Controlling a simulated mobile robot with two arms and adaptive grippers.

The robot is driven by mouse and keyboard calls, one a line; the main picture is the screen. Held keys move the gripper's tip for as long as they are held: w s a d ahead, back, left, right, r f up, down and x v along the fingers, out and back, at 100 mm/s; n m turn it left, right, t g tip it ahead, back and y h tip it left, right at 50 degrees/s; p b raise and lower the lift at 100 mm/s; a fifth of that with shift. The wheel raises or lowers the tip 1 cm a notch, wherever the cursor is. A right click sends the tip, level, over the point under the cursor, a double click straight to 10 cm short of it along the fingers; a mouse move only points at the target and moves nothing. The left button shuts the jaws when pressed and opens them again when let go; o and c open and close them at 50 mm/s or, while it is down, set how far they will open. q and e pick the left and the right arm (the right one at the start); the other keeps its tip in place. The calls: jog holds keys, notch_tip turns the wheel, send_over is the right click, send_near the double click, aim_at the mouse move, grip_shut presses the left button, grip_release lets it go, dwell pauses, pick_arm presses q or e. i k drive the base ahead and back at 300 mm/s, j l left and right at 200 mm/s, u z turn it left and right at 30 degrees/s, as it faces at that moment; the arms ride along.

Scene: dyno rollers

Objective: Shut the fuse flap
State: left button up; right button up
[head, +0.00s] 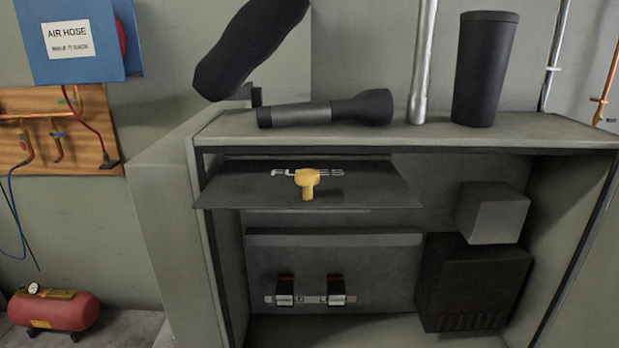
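The fuse flap (240,190) is a dark panel hinged near the top of the open grey cabinet. It stands open, sticking out toward me roughly level. A yellow knob (307,183) stands on its face and partly covers the FUSES lettering. Below it, inside the cabinet, is a dark fuse panel (375,270) with two black and metal fittings (285,290) on a light strip. Neither of my grippers is in view.
On the cabinet top (425,131) are a flashlight (325,109), a metal pole (421,60), a black tumbler (485,68) and a dark rounded object (250,45). A grey box (492,212) and black box (470,283) occupy the cabinet's right side. Space before the flap looks clear.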

aim_at(264, 184)
jog(key=k+j, duration=0.25)
jog(key=k, duration=0.15)
jog(key=k+l+z, duration=0.2)
jog(key=z, duration=0.2)
jog(key=k+l+z, duration=0.25)
jog(key=z, duration=0.15)
